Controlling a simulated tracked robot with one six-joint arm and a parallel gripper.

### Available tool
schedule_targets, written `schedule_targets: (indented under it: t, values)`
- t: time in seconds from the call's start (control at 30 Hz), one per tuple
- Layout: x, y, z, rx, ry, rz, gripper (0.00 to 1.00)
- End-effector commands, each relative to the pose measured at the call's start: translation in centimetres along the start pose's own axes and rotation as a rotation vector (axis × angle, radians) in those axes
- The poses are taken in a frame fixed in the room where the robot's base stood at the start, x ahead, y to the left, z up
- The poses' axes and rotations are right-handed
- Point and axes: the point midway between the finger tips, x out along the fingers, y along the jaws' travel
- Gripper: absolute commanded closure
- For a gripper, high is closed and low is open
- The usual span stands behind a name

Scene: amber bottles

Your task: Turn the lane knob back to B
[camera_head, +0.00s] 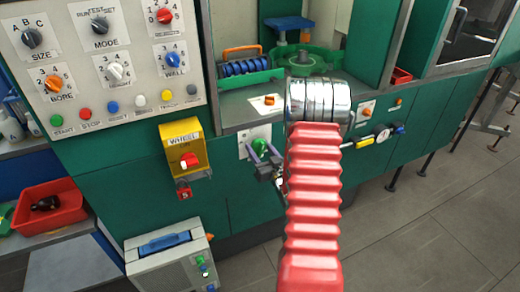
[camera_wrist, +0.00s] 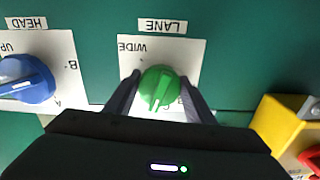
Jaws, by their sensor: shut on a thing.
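The green lane knob (camera_wrist: 160,86) sits on a white plate under the upside-down LANE label in the wrist view. My gripper (camera_wrist: 161,92) is shut on it, with one dark finger on each side. The knob's ridge slants toward the lower left in that view. WIDE reads at one plate corner; the other marks are mostly hidden by the fingers and knob. In the head view the green knob (camera_head: 260,145) shows on the green cabinet front, with my gripper (camera_head: 263,152) at it and my red arm sleeve just right.
A blue HEAD knob (camera_wrist: 27,79) is on the left in the wrist view. The yellow WHEEL box (camera_head: 184,148) juts out left of the lane knob in the head view. An orange knob (camera_head: 270,100) is above. A grey case (camera_head: 168,256) stands on the floor.

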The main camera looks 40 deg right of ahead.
Motion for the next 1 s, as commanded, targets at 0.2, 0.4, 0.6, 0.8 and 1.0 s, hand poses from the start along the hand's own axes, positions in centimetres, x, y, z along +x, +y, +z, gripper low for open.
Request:
schedule_targets:
  t: [0.2,0.4,0.6,0.8,1.0]
  values:
    - [-0.21,-0.13,0.65,-0.201,-0.015,-0.004,0.73]
    - [-0.22,-0.05,0.64,-0.391,-0.015,-0.005,0.73]
    - [-0.23,0.02,0.62,-0.58,-0.015,-0.006,0.73]
    - [-0.23,0.08,0.59,-0.766,-0.015,-0.007,0.73]
    - [-0.24,0.11,0.56,-0.921,-0.015,-0.008,0.73]
